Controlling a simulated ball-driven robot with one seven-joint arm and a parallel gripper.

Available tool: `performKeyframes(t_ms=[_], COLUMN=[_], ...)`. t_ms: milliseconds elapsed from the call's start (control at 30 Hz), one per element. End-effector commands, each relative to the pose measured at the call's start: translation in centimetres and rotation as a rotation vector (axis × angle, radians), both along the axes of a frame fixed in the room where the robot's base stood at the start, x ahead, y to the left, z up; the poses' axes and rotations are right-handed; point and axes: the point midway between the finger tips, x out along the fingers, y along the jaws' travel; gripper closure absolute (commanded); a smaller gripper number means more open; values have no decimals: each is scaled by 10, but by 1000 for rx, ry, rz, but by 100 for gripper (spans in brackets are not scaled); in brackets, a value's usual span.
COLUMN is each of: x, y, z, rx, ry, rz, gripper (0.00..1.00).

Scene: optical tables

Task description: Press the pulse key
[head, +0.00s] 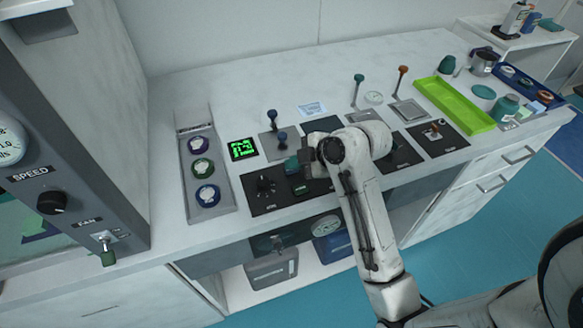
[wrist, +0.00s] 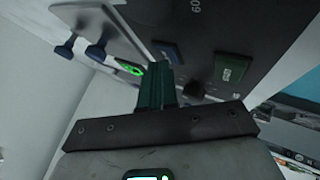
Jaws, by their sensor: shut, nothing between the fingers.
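My gripper (head: 292,165) is shut and empty, with its teal fingers over the black control panel (head: 258,206) at the front of the bench. Contact between fingertips and key cannot be told. In the head view my gripper and wrist hide that spot.
Two blue-knobbed levers (head: 272,118) stand behind my gripper. A green-lit screen (head: 242,149) and a grey tray with round dials (head: 206,168) lie left. A lime tray (head: 452,104) and orange-knobbed lever (head: 402,82) are right. A tall grey cabinet (head: 115,130) borders the left.

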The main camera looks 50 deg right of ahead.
Motion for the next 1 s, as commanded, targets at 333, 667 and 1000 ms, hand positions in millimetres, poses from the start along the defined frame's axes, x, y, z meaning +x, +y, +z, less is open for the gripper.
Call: performKeyframes(t_ms=[333, 667, 1000], x=[0, 0, 0], y=[0, 0, 0], z=[2, 17, 17], rx=[1, 0, 0], ry=[1, 1, 1], rz=[-1, 1, 1], gripper=[100, 100, 100])
